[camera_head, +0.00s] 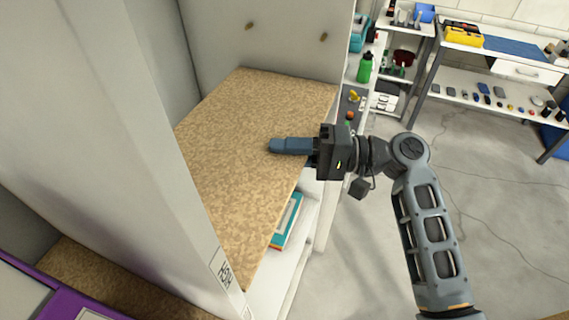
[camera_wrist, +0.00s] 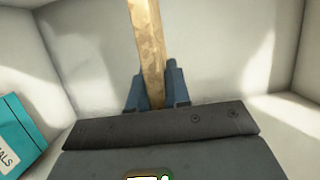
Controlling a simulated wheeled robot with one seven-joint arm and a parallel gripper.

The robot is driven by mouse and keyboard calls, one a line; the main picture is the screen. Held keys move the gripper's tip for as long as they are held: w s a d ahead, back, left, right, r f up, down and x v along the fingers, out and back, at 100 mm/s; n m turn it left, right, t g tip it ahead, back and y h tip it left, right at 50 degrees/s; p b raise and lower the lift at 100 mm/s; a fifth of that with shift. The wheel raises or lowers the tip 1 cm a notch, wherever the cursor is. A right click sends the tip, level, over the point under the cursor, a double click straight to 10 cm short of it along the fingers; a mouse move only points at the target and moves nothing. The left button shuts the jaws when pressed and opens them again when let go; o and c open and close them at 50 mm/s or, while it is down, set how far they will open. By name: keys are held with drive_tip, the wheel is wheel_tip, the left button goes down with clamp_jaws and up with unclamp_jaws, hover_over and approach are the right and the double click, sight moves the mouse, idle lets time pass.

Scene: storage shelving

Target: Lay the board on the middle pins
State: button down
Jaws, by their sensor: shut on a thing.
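The board (camera_head: 235,140) is a speckled brown panel inside the white shelf unit (camera_head: 285,45). In the wrist view its narrow edge (camera_wrist: 148,45) runs up between my two blue fingers. My gripper (camera_head: 290,146) is shut on the board near its right edge, with one finger lying over its top face. Two small brown pins (camera_head: 249,26) (camera_head: 323,37) stick out of the unit's wall, above the board's far edge in the picture. Any pins under the board are hidden, so I cannot tell whether it touches them.
A teal book or box (camera_head: 287,220) lies below the board and shows in the wrist view (camera_wrist: 16,135). A white upright (camera_head: 120,120) stands close at the left. A green bottle (camera_head: 365,67) stands on shelving behind.

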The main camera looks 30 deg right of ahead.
drive_tip(key=shift+w+a, duration=0.1)
drive_tip(key=shift+w, duration=0.05)
drive_tip(key=shift+f+b, duration=1.55)
drive_tip(key=shift+f, duration=0.15)
drive_tip(key=shift+f, duration=0.2)
drive_tip(key=c, duration=1.1)
unclamp_jaws()
